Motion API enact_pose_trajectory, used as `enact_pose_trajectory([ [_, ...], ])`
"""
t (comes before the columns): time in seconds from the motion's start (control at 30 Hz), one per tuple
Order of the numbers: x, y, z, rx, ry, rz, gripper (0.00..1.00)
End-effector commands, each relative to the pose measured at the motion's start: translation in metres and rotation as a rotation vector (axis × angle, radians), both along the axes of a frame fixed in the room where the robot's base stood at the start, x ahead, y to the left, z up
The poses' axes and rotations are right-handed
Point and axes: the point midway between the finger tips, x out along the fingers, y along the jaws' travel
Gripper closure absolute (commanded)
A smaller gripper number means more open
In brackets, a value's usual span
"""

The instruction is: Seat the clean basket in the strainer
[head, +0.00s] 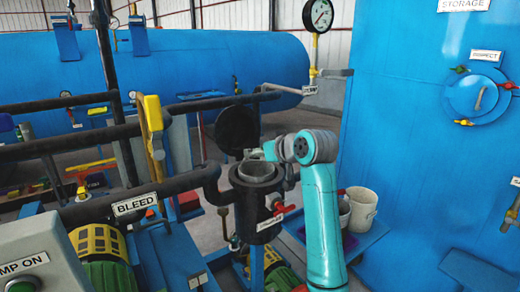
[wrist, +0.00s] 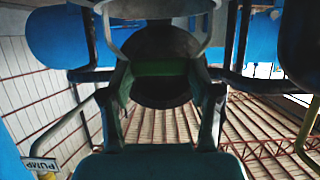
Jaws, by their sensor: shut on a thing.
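The strainer (head: 257,205) is a dark upright pot with an open mouth. Its round dark lid (head: 237,130) stands swung up behind the mouth, and it also shows in the wrist view (wrist: 160,62). My gripper (head: 268,152) is just above the mouth, coming in from the right. It is shut on the clean basket, whose grey curved part (wrist: 155,9) shows at the top of the wrist view between my fingers. A grey rim (head: 258,170) shows at the strainer mouth; how deep the basket sits is hidden.
A red-handled valve (head: 279,208) is on the strainer's right side. Two buckets (head: 361,209) stand on a blue shelf to the right. Dark pipes (head: 160,190) run on the left, by the BLEED label (head: 136,204). A big blue vessel (head: 430,130) fills the right.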

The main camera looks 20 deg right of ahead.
Motion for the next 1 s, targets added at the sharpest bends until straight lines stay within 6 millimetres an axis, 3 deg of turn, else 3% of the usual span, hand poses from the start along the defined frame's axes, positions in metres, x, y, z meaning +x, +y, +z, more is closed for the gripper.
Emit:
enact_pose_trajectory([
  [1.0,0.0,0.0,-0.021,-0.001,-0.001,0.0,1.0],
])
